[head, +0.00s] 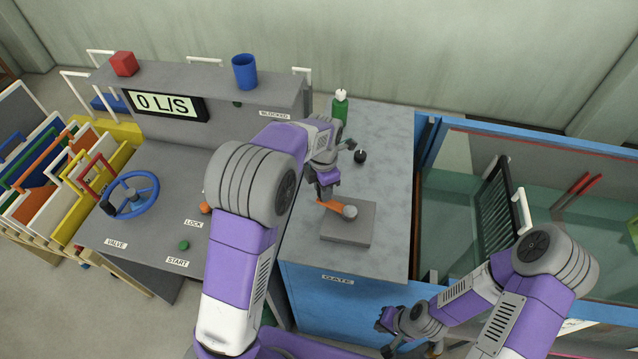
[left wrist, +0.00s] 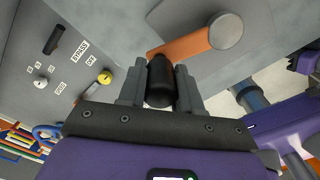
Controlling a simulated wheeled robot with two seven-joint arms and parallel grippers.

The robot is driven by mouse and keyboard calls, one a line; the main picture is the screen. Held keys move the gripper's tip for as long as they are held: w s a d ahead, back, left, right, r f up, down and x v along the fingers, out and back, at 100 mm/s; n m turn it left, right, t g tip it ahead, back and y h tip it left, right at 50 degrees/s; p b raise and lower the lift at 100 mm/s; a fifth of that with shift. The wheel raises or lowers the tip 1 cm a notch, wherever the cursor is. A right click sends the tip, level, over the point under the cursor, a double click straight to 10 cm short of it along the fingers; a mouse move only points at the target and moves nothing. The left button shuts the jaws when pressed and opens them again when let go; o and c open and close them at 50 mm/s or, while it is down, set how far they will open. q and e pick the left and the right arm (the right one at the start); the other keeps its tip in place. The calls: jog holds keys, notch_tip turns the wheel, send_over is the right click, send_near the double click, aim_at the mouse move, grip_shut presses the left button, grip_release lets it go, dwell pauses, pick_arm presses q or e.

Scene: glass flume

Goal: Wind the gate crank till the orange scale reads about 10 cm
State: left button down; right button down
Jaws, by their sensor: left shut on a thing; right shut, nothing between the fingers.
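The gate crank has an orange arm (head: 332,206) and a grey round hub (head: 350,211). It sits on a grey block (head: 348,232) on the bench top, behind the GATE label (head: 338,280). My left gripper (head: 326,190) is shut on the crank's black handle (left wrist: 160,80), with a finger on each side of it. In the left wrist view the orange arm (left wrist: 182,45) runs from the handle to the hub (left wrist: 226,30). My right gripper (head: 388,322) is shut and empty, low in front of the blue bench side. I cannot make out the orange scale.
The glass flume (head: 580,275) with blue rails and a dark grille (head: 495,205) stands at right. A green bottle (head: 340,108) and a small black round thing (head: 360,156) are on the bench behind the crank.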

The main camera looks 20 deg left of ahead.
pick_arm(q)
jog(key=shift+s, duration=0.35)
jog(key=c, duration=0.8)
grip_release()
jog(key=shift+s+r, duration=0.1)
jog(key=shift+s, duration=0.05)
jog(key=shift+r, duration=3.75)
